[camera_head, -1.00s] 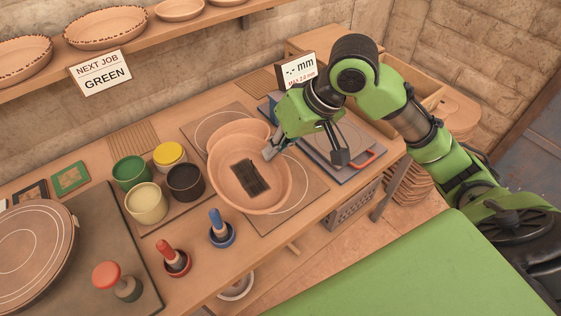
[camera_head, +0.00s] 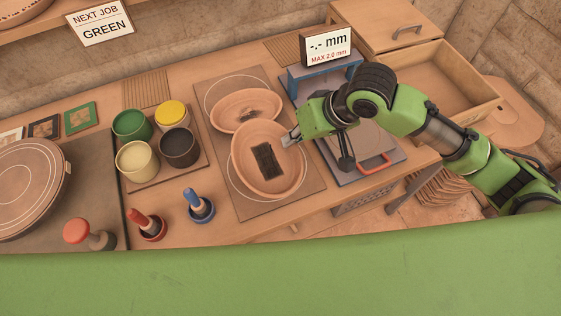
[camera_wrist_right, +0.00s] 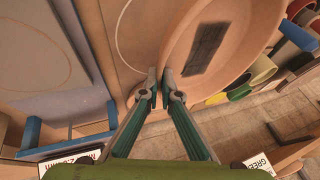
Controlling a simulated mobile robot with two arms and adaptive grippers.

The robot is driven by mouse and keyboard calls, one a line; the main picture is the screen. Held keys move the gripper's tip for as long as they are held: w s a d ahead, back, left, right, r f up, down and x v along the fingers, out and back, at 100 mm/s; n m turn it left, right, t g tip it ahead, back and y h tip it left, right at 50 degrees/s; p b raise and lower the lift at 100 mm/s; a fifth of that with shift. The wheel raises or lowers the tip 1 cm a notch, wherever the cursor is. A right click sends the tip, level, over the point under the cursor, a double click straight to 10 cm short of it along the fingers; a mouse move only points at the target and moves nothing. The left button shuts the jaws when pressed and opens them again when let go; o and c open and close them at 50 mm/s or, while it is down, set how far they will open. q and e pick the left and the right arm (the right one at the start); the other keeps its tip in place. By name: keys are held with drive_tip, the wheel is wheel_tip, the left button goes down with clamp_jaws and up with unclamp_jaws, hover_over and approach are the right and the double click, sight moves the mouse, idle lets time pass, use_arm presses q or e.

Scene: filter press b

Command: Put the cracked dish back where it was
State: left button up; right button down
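Two oval clay dishes are on the mat (camera_head: 222,95) with white rings. The front dish (camera_head: 287,178) has a dark rectangular patch inside and overlaps the front edge of the rear dish (camera_head: 226,112) in the head view. The rear dish also shows a dark mark. I cannot make out a crack on either. My right gripper (camera_head: 290,138) is at the front dish's right rim. In the right wrist view its fingers (camera_wrist_right: 159,73) are nearly together with the rim of the front dish (camera_wrist_right: 235,55) between them. My left gripper is not in view.
Glaze cups (camera_head: 137,160) and red and blue stamps (camera_head: 200,207) stand to the left. An open wooden box (camera_head: 480,108) is at the right.

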drive_tip(key=f, duration=0.7)
drive_tip(key=shift+w+d+p, duration=0.1)
drive_tip(key=shift+d+p, duration=0.1)
drive_tip(key=shift+p, duration=0.1)
drive_tip(key=shift+f, duration=0.25)
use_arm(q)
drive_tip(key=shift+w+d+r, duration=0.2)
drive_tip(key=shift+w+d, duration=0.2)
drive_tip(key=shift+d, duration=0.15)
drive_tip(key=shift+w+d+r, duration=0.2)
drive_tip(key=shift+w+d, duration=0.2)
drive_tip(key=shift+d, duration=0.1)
use_arm(e)
drive_tip(key=shift+w, duration=0.1)
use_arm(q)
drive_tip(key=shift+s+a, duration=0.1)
use_arm(e)
drive_tip(key=shift+f, duration=0.1)
drive_tip(key=c, duration=2.6)
unclamp_jaws()
drive_tip(key=shift+f, duration=0.1)
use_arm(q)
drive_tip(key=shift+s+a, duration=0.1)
use_arm(e)
drive_tip(key=shift+o, duration=0.2)
